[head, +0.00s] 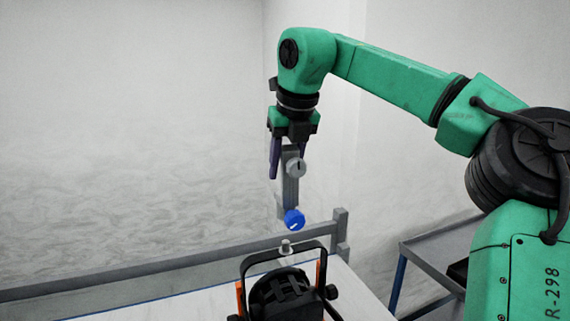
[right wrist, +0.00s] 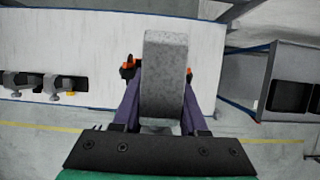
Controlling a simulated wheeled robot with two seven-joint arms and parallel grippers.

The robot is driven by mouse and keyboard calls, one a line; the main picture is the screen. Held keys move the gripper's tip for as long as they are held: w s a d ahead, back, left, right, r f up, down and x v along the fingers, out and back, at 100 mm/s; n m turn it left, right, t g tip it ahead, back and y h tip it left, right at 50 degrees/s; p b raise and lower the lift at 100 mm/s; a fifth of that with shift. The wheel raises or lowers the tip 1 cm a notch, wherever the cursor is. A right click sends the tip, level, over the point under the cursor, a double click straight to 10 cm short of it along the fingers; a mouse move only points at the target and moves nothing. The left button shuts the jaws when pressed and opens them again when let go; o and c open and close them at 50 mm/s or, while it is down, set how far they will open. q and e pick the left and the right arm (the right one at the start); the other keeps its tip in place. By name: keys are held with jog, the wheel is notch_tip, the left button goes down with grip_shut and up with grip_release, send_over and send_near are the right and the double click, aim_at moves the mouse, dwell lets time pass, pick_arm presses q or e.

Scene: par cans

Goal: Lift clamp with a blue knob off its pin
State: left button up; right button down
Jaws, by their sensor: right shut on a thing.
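The clamp (head: 290,187) is a grey upright piece with a grey knob at its upper part and a blue knob (head: 294,220) at its lower end. My right gripper (head: 286,162) is shut on the clamp from above. In the right wrist view the clamp's grey top (right wrist: 165,75) stands between the two purple fingers. The pin (head: 286,246) is a short light stub on top of the black par can (head: 285,290). In the head view the clamp hangs above the pin, with a visible gap between them. My left gripper is out of view.
The par can's yoke and orange parts stand on a white table (head: 362,289) with a grey rail (head: 150,272) behind. A grey cart (head: 440,240) stands at the right.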

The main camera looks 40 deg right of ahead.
aim_at(285, 184)
jog(key=shift+f+b, duration=1.3)
jog(key=shift+f, duration=0.65)
